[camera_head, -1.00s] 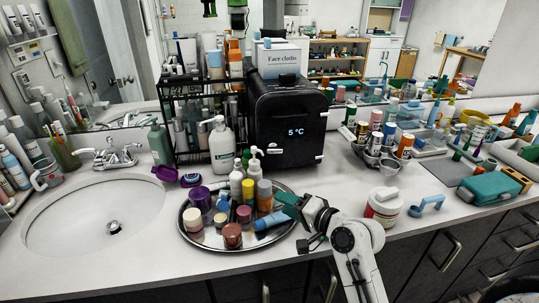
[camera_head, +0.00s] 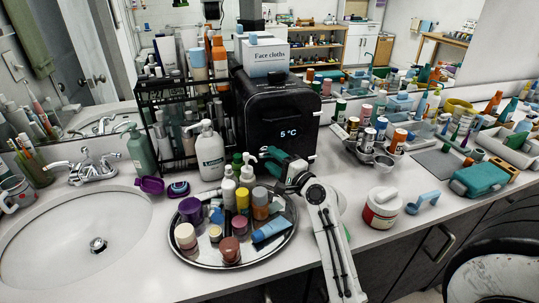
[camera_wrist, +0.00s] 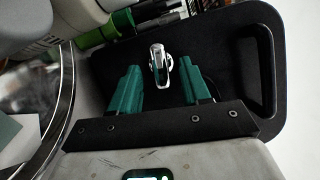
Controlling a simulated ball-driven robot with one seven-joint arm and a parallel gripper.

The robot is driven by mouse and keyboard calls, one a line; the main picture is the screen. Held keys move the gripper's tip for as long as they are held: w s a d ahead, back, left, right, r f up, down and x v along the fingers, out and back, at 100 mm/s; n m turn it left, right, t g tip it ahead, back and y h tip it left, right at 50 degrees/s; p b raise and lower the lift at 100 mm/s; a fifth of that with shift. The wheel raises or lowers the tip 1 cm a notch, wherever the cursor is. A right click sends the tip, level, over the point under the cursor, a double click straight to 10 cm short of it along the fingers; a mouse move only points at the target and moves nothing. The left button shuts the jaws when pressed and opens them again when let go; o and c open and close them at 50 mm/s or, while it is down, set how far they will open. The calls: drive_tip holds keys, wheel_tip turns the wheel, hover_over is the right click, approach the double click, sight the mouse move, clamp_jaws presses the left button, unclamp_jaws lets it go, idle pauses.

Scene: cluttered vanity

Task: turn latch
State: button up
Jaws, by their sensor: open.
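The black cooler box (camera_head: 280,115) with a lit "5 °C" display stands at the back middle of the counter. In the wrist view, its black panel (camera_wrist: 222,55) carries a small silver latch (camera_wrist: 159,60) and a long recessed grip at the right. My gripper (camera_wrist: 160,68) has two green fingers, open and empty, one on each side of the latch. I cannot tell whether either finger touches it. In the head view my gripper (camera_head: 268,160) is low in front of the cooler, beside the pump bottles. The latch is not clearly visible there.
A round metal tray (camera_head: 200,262) crowded with bottles and jars (camera_head: 240,200) lies just left of my arm. A white pump bottle (camera_head: 209,155) and a black rack (camera_head: 165,115) stand left of the cooler. Metal cups (camera_head: 383,160) and a white tub (camera_head: 382,208) are to the right.

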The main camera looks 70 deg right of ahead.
drive_tip(key=shift+x, duration=1)
clamp_jaws()
